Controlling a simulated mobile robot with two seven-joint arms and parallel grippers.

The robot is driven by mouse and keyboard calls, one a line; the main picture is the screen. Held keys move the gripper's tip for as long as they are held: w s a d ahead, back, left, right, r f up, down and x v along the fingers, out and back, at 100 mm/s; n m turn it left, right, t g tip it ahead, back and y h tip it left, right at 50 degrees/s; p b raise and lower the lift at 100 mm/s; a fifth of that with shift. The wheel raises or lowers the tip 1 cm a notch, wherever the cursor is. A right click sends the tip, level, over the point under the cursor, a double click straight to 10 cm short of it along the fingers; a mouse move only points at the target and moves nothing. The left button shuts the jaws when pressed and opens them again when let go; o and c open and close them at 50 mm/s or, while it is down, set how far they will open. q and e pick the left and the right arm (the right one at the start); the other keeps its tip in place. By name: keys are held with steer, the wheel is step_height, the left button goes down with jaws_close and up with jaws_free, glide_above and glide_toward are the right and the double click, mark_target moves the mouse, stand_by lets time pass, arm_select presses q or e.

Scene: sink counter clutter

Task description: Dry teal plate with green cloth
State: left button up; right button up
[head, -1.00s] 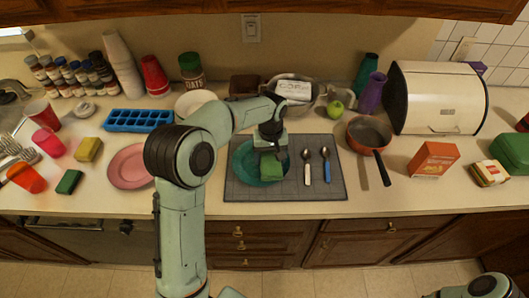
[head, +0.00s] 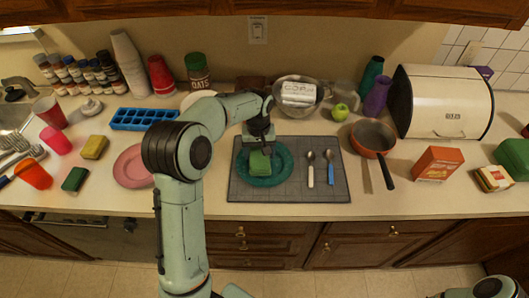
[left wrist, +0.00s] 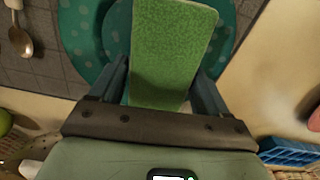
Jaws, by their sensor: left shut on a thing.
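The teal plate (head: 284,176) lies on the grey mat (head: 323,188) in the head view. It also shows with pale spots in the left wrist view (left wrist: 85,25). The green cloth (head: 260,163) is a folded block over the plate's middle and shows large in the left wrist view (left wrist: 172,45). My left gripper (head: 262,148) is above the plate and shut on the cloth, with one finger on each side of it. Whether the cloth touches the plate is hard to tell. In the head view, part of my right arm shows at the lower right corner, but its gripper is not seen.
Two spoons (head: 310,172) lie on the mat right of the plate. A pan (head: 371,138) stands farther right, its handle toward the front. A pink plate (head: 133,166) and a blue ice tray (head: 143,119) are on the left. A metal bowl (head: 318,100) stands behind the mat.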

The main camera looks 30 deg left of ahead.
arm_select(q)
steer(key=shift+a, duration=0.85)
steer(key=shift+d, duration=1.15)
steer(key=shift+w+d+b, duration=0.15)
steer(key=shift+d+b, duration=0.15)
steer(key=shift+d, duration=2.2)
arm_select(e)
steer(key=shift+s+f, duration=0.3)
steer(key=shift+s, duration=0.05)
arm_select(q)
step_height(320, 180, up, 4)
steer(key=shift+w+f+p, duration=0.15)
steer(key=shift+f+p, duration=0.05)
steer(key=shift+p, duration=0.5)
steer(key=shift+w+r, duration=0.1)
steer(key=shift+r, duration=0.5)
steer(key=shift+s+r, duration=0.25)
steer(key=shift+r, duration=0.4)
arm_select(e)
steer(key=shift+w+r, duration=0.8)
steer(key=shift+w, duration=0.2)
